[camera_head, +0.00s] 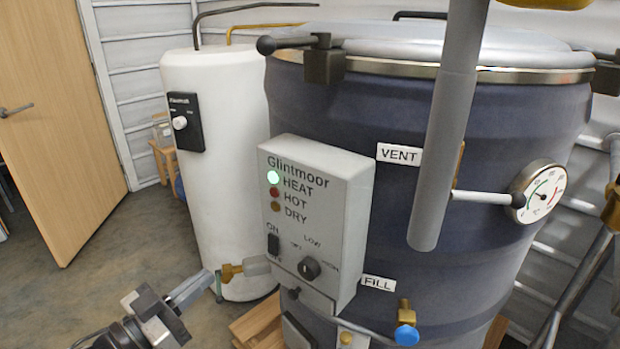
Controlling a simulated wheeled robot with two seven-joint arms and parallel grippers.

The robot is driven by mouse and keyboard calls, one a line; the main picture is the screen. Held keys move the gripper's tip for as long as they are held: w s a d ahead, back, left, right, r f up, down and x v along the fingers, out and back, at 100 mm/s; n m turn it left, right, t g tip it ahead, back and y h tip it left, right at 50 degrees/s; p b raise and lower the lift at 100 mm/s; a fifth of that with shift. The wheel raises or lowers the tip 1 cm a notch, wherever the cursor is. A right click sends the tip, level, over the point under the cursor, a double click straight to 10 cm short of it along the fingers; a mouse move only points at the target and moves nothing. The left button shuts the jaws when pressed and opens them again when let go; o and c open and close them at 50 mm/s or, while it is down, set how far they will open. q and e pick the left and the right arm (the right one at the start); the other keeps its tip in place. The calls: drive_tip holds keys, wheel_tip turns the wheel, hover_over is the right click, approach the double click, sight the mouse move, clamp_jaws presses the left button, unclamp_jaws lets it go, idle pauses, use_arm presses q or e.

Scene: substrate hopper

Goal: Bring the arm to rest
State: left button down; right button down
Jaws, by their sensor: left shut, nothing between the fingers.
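My left gripper (204,281) is at the lower left of the head view. Its fingers are shut and empty, pointing up and right. The fingertips are close to a small lever (218,286) on a brass valve (231,271); I cannot tell whether they touch. The grey Glintmoor control box (338,190) is to the right of the gripper, on the front of a large dark blue vessel (400,235). My right gripper is out of view.
A white heater tank (215,210) stands behind the gripper. A thick grey pipe (445,140) hangs before the vessel, near a dial gauge (538,191). A blue-knobbed tap (406,335) is low in front. Open floor (110,250) lies left, towards the wooden door (60,110).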

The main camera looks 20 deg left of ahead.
use_arm(q)
drive_tip(key=shift+f, duration=0.1)
drive_tip(key=s+d+f+g+y, duration=0.1)
drive_tip(key=s+d+f+g, duration=0.1)
drive_tip(key=d+f, duration=0.4)
drive_tip(key=s+d+f+g+y, duration=0.1)
drive_tip(key=s+d+f+g, duration=0.2)
drive_tip(key=d+f, duration=0.3)
drive_tip(key=s+d+f+n+g+y, duration=0.1)
drive_tip(key=s+d+f+g, duration=0.1)
drive_tip(key=d+f, duration=0.4)
drive_tip(key=shift+s+f+g, duration=0.15)
drive_tip(key=shift+f+g, duration=0.1)
drive_tip(key=shift+g, duration=0.25)
